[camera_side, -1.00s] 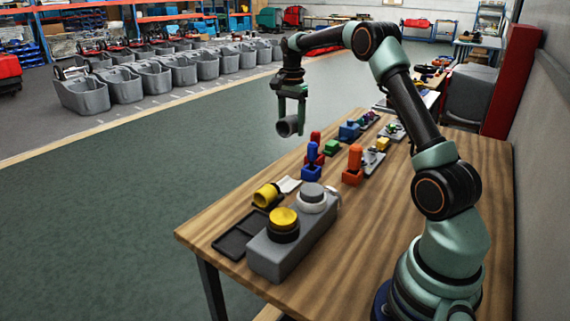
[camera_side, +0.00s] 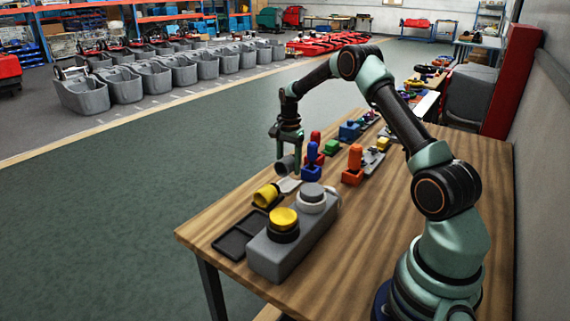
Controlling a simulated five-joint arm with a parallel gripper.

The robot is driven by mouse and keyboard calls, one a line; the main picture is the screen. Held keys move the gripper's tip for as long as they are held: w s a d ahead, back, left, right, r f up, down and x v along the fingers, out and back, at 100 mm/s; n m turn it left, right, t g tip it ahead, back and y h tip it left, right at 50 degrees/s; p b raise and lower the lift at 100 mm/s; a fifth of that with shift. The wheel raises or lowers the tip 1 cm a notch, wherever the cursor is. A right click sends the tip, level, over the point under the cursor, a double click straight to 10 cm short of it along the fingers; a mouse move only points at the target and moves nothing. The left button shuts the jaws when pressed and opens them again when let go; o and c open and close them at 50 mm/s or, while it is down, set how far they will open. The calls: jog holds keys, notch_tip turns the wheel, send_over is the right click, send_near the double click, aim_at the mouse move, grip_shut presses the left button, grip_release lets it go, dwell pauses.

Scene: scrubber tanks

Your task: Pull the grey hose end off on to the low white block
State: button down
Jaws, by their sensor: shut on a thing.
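My gripper (camera_side: 286,152) points down, shut on the grey hose end (camera_side: 285,165), a short grey cylinder lying sideways. The hose end is low over the far left edge of the wooden table. The low white block (camera_side: 289,185) is just below it; I cannot tell whether they touch. A yellow hose end (camera_side: 265,196) lies on its side just in front of the white block. The grey box (camera_side: 285,250) in front carries a yellow round cap (camera_side: 283,218) and a grey round cap (camera_side: 312,192) with a white collar.
A black two-part tray (camera_side: 240,236) lies left of the grey box. Blue (camera_side: 312,165), red (camera_side: 315,148) and orange (camera_side: 353,163) upright handles stand right of my gripper. Small green and blue parts are behind. The table's right side (camera_side: 370,225) is clear.

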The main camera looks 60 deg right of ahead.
aim_at(289, 185)
jog(key=shift+f, duration=2.2)
jog(key=shift+f, duration=0.4)
jog(key=shift+c, duration=0.2)
grip_release()
jog(key=shift+s, duration=0.1)
notch_tip(289, 185, up, 13)
jog(key=s+a+r+n+t, duration=0.1)
jog(key=s+a+r+n, duration=0.25)
jog(key=a+r, duration=0.3)
jog(key=s+a+r+n+t, duration=0.2)
jog(key=a+r+n, duration=0.35)
jog(key=a, duration=0.25)
jog(key=s+a+n+t, duration=0.2)
jog(key=s+a+n, duration=0.7)
jog(key=s, duration=0.3)
jog(key=shift+s+a+t, duration=0.3)
jog(key=shift+s+a, duration=0.1)
jog(key=shift+a, duration=0.35)
